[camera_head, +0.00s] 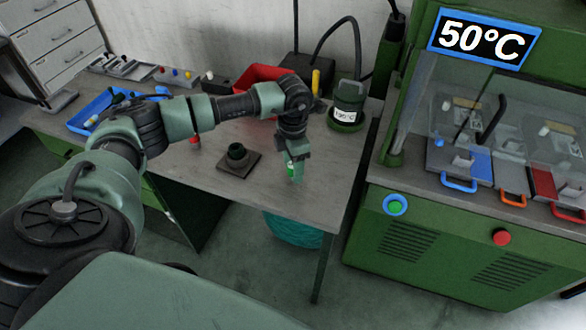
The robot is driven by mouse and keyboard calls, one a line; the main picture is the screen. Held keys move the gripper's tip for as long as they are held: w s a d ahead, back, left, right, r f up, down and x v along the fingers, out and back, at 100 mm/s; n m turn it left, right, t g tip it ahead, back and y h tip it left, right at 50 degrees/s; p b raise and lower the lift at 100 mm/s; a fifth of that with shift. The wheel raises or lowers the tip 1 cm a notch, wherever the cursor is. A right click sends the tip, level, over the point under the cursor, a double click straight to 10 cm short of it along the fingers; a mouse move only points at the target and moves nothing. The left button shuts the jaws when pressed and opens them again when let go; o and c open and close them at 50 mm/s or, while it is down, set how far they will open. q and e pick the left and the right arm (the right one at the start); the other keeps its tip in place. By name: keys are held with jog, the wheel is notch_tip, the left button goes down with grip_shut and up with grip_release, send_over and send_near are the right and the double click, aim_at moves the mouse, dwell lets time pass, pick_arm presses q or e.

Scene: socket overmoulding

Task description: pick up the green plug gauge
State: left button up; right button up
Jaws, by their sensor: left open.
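My left arm reaches in from the left across the workbench (330,190). My left gripper (295,168) points down over the right part of the bench, with its jaws open. A small bright green thing, seemingly the green plug gauge (291,169), shows at the fingertips. It looks to be between or just beside the fingers, and the fingers partly hide it. I cannot tell whether it touches them. My right gripper is not in view.
A dark round holder on a square plate (238,161) stands left of the gripper. Behind are a red bin (262,73) and a green pot (347,106). A blue tray (84,118) lies at left. A green machine (440,235) stands at right.

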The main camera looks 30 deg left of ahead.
pick_arm(q)
grip_shut()
jog(key=shift+r, duration=0.15)
